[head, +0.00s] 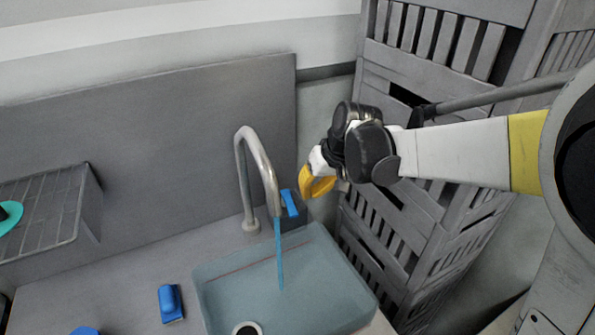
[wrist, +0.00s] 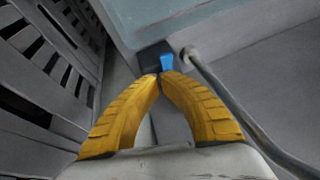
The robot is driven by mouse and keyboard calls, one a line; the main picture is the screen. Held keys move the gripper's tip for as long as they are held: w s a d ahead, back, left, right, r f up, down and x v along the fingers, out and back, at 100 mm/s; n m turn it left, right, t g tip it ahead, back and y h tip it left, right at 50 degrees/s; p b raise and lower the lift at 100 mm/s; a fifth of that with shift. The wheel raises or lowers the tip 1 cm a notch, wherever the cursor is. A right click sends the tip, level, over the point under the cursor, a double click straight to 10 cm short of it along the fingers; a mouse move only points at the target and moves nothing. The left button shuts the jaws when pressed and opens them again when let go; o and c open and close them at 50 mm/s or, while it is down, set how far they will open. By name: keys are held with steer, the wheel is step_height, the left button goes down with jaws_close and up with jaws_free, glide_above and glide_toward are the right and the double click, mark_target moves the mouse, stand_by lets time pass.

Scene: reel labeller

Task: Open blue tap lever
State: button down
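The blue tap lever (head: 290,202) sits on the right side of the curved metal tap (head: 262,160), near its outlet. A blue stream (head: 280,255), which looks like running water, drops from the outlet into the sink. My gripper (head: 312,192) is just to the right of the lever, with a small gap in the head view. In the wrist view the yellow fingers (wrist: 160,73) meet at their tips, and nothing shows held between them. The blue lever (wrist: 167,62) appears just beyond the tips; whether they touch it I cannot tell.
The blue-grey sink (head: 215,290) lies below the tap. A blue object (head: 171,303) lies on the counter left of it. A wire rack (head: 45,215) stands at the left. Grey slatted crates (head: 400,225) stand close behind and below my arm. The counter between rack and tap is mostly clear.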

mark_target(289, 203)
steer(key=w+d+y, duration=0.2)
steer(key=d+y, duration=0.1)
steer(key=d, duration=0.2)
steer(key=b+x, duration=0.3)
steer(key=x, duration=0.7)
steer(key=shift+a+f+n, duration=0.25)
steer(key=shift+n, duration=0.15)
steer(key=shift+s+a+m+t, duration=0.5)
steer(key=shift+s+a+m, duration=0.1)
steer(key=shift+a+m, duration=0.2)
steer(key=shift+s+r, duration=0.1)
